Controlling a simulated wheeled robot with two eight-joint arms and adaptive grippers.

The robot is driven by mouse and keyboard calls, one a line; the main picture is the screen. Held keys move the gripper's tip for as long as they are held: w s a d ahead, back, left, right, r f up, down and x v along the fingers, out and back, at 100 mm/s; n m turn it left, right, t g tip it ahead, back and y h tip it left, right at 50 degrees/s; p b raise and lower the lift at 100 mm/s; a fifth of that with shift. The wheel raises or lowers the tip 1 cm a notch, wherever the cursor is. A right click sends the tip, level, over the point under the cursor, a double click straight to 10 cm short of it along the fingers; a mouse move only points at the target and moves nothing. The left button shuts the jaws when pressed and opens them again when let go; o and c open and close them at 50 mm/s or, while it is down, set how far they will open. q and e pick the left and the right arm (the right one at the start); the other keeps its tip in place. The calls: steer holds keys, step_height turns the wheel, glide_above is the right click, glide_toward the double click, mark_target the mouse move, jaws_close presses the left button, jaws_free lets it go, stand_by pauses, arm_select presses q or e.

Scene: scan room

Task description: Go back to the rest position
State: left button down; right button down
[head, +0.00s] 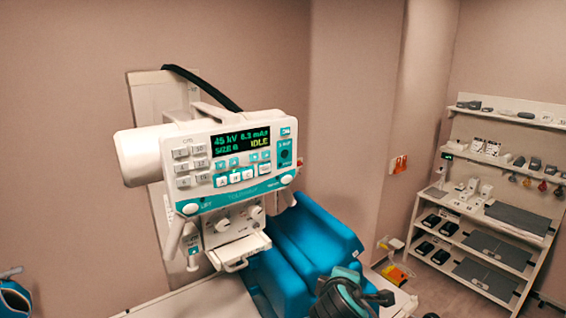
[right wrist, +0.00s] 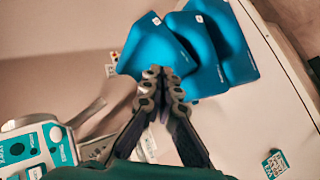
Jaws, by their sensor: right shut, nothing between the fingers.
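My right gripper shows in the right wrist view (right wrist: 163,76) with its two dark fingers together at the tips and nothing between them. The fingertips overlap blue cushions (right wrist: 185,50) in that view. In the head view, a dark and teal part of my right arm shows at the bottom, in front of the blue cushions (head: 305,240). My left gripper is not clearly seen in either view.
A white X-ray unit (head: 230,165) with a control panel reading IDLE stands left of the cushions; its panel shows in the wrist view (right wrist: 35,150). White shelving (head: 480,255) with several devices stands at right. A blue object (head: 14,298) is cut off at lower left.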

steer(key=s+d+f+m+g+y+b, duration=0.1)
steer(key=s+f+m+b, duration=0.3)
steer(key=f, duration=0.8)
steer(key=s+d+f+m+g+y+b, duration=0.1)
steer(key=s+f+m+b, duration=0.3)
steer(key=f, duration=0.9)
steer(key=s+d+f+m+g+y+b, duration=0.1)
steer(key=s+d+f+m+g+b, duration=0.1)
steer(key=s+f+m+b, duration=0.3)
steer(key=s+f+b, duration=0.4)
steer(key=f+b, duration=0.2)
steer(key=f, duration=0.2)
steer(key=shift+f+b, duration=0.15)
steer(key=shift+b, duration=0.15)
